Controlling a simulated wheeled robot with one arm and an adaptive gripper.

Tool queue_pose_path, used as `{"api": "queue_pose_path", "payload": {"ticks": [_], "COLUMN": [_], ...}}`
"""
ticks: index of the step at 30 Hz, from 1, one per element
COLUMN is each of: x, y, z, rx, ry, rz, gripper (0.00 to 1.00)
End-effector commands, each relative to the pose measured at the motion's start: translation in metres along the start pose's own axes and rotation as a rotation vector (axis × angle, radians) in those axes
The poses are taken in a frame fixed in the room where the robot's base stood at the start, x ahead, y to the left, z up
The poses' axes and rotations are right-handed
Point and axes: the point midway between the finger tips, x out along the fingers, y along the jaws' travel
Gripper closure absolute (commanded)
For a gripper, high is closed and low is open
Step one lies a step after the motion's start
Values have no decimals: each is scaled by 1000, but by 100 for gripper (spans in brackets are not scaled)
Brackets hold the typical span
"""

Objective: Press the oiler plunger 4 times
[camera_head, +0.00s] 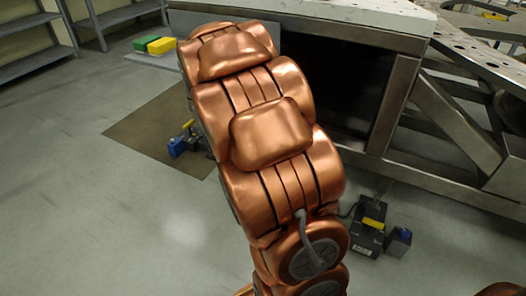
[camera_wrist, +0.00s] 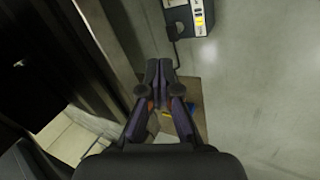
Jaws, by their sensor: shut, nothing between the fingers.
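My gripper (camera_wrist: 158,72) shows in the wrist view with its dark fingers together and nothing between them. It is not visible in the head view, where my copper arm covers the middle. I cannot surely identify the oiler or its plunger. A small blue and yellow device (camera_head: 180,146) sits on the brown floor mat at left, partly hidden by my arm. A dark device with a yellow top (camera_head: 368,226) stands on the floor at right. In the wrist view, a box with a yellow label (camera_wrist: 199,20) is at the top, apart from the fingers.
A heavy metal frame (camera_head: 402,85) with a pale top fills the back right. Green and yellow blocks (camera_head: 158,45) sit at the back left, near grey shelves (camera_head: 118,16). The brown mat (camera_head: 135,133) lies on the floor. Open grey floor (camera_head: 90,215) is at left.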

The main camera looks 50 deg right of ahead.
Motion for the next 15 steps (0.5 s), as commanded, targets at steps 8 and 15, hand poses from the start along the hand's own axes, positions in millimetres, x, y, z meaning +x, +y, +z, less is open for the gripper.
{"api": "queue_pose_path", "payload": {"ticks": [8, 15], "x": [-80, -142], "y": [-88, -167], "z": [70, 148], "rx": [51, 26], "ry": [-125, -253], "rz": [-157, -326], "gripper": [100, 100]}}
